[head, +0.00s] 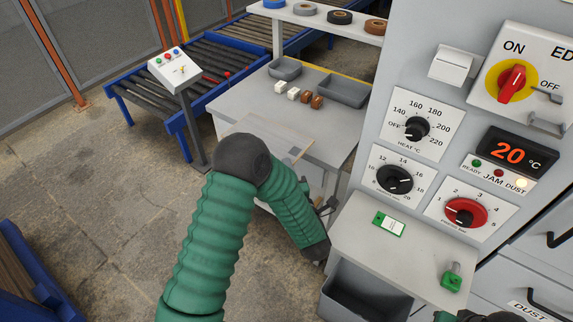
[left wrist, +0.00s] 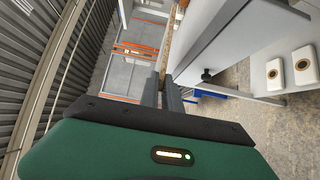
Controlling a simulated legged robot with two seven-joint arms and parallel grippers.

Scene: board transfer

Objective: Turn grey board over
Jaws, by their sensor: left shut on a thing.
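My left gripper (head: 325,206) is low beside the grey workbench (head: 232,104), partly hidden behind my green arm in the head view. In the left wrist view the two dark fingers (left wrist: 162,92) are shut on the near end of the grey board (left wrist: 196,32), which shows a brown edge and runs away from the fingers. In the head view the board (head: 287,131) blends with the bench top behind it, and its tan edge shows near my arm. I cannot tell whether it touches the bench. My right gripper's jaws are out of view.
Small white and brown blocks (head: 306,98) and grey trays (head: 343,91) stand on the bench. A roller conveyor (head: 215,65) lies behind. A control panel (head: 415,128) and a shelf (head: 365,252) with a green tag (head: 388,223) stand at the right.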

